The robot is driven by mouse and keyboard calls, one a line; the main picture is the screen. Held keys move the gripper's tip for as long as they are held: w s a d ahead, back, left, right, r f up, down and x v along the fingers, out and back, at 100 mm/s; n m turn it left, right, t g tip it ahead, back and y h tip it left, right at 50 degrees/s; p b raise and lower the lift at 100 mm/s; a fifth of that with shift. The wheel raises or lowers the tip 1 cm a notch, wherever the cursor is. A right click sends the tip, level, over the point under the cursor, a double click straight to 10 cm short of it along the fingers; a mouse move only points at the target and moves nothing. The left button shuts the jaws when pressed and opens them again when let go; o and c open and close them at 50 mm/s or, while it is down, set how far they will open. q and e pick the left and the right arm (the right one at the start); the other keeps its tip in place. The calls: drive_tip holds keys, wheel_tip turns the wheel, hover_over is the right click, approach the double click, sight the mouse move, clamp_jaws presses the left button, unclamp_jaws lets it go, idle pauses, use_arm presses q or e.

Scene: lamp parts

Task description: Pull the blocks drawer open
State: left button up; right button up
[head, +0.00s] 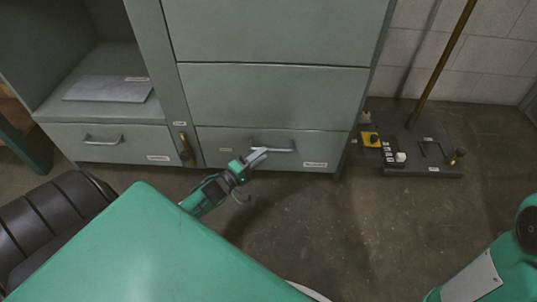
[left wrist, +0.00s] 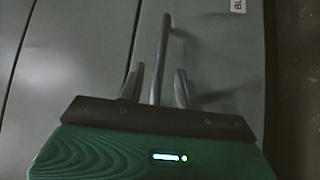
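The blocks drawer (head: 230,140) is the low, wide grey-green drawer of the cabinet, with its front looking flush with the cabinet. Its bar handle (head: 285,150) is at the middle of the front, and a white label is at its lower right. In the left wrist view, a label starting "BL" (left wrist: 238,5) shows beside the handle (left wrist: 162,60). My left gripper (head: 258,157) is at the handle's left end. Its two fingers stand apart on either side of the bar, with gaps showing in the left wrist view (left wrist: 157,88). My right gripper is out of view.
A second low drawer (head: 70,145) with its own handle is at the left, under an open shelf holding a flat grey plate (head: 108,89). A dark board with small parts (head: 425,158) and a leaning pole (head: 445,60) stand right of the cabinet. The floor (head: 370,235) in front is clear.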

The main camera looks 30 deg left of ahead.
use_arm(q)
drive_tip(key=shift+b+x, duration=0.65)
drive_tip(key=shift+x, duration=1.4)
drive_tip(key=shift+c, duration=0.4)
clamp_jaws()
